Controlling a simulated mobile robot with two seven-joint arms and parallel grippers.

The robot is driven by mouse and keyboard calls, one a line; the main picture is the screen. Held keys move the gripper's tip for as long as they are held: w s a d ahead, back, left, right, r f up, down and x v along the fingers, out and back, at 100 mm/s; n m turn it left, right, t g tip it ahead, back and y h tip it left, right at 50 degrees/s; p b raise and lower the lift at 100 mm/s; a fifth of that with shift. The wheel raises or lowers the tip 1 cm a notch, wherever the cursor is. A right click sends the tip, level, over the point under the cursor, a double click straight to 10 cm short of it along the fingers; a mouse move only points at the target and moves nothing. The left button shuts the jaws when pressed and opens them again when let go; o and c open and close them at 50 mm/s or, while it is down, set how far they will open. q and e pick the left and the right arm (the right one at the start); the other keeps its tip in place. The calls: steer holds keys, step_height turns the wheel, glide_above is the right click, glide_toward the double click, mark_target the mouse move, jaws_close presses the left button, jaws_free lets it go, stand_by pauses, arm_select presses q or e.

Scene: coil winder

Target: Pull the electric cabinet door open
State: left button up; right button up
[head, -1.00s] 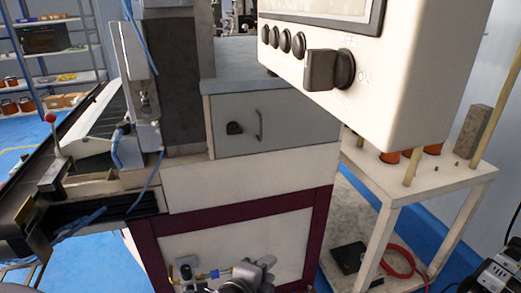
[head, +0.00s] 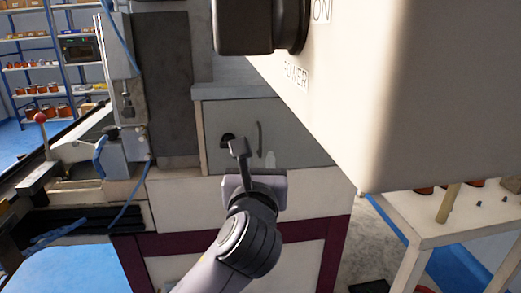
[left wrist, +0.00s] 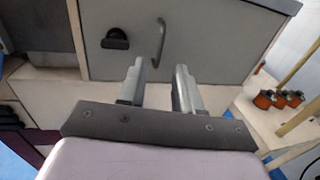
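The grey electric cabinet door (head: 300,140) is shut in the middle of the head view, with a black latch knob (head: 227,140) on its left part. A thin vertical bar handle (head: 259,138) is right of the knob. My left gripper (head: 255,155) is in front of the door, near the handle's lower end. In the left wrist view my left gripper (left wrist: 160,72) is open and empty. The handle (left wrist: 160,42) shows just beyond and between its two fingertips, and the knob (left wrist: 116,39) is left of it. My right gripper is out of view.
A large cream control box (head: 400,90) with a black switch (head: 258,25) hangs close at the upper right. A white table (head: 440,230) with orange spools stands at the right. A machine with a red-knobbed lever (head: 41,118) is at the left.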

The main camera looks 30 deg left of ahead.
mark_target(260, 145)
arm_select(q)
steer(key=shift+x, duration=3.2)
steer(key=shift+s, duration=0.1)
jaws_close()
